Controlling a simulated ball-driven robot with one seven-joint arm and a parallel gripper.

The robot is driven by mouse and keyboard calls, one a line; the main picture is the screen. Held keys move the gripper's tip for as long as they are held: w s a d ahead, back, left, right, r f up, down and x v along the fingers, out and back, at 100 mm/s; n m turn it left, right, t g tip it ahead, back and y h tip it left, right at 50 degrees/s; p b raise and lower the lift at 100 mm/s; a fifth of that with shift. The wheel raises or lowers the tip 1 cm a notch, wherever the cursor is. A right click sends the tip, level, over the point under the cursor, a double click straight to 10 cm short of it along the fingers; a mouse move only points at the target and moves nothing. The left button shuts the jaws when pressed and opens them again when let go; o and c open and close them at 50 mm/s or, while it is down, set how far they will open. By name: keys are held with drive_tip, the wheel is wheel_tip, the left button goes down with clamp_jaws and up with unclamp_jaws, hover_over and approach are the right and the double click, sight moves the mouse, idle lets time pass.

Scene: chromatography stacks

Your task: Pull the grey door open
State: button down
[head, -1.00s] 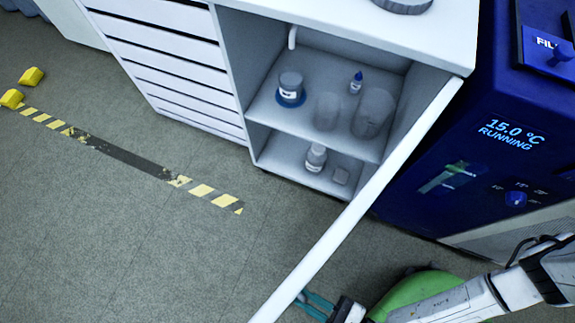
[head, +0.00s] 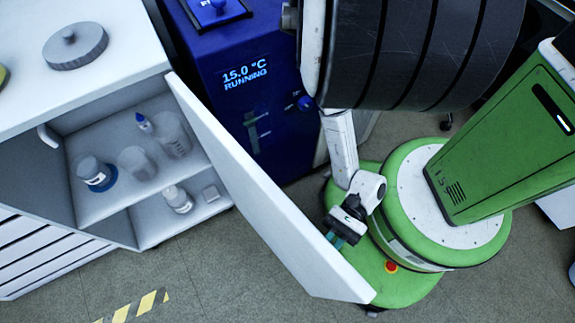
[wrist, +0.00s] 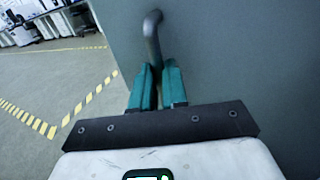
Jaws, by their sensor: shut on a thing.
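The grey door (head: 262,200) of the cabinet stands wide open, swung out from its hinge side next to the blue machine. Its outer face (wrist: 230,60) fills the right of the wrist view. A dark bent bar handle (wrist: 152,30) sticks out from that face. My gripper (wrist: 157,75) is shut on the handle, with its teal fingers on either side of the bar. In the head view my gripper (head: 340,240) is at the door's outer side, partly behind the door's edge, and the handle is hidden there.
The open cabinet (head: 145,205) holds a blue-labelled jar (head: 97,176), beakers and bottles on two shelves. A blue machine (head: 215,60) stands beside the hinge. A round metal lid (head: 75,46) lies on top. Striped floor tape (head: 135,308) crosses open floor.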

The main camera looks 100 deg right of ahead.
idle(0.3)
drive_tip(key=c, duration=1.1)
unclamp_jaws()
drive_tip(key=shift+c, duration=0.2)
drive_tip(key=shift+s, duration=0.1)
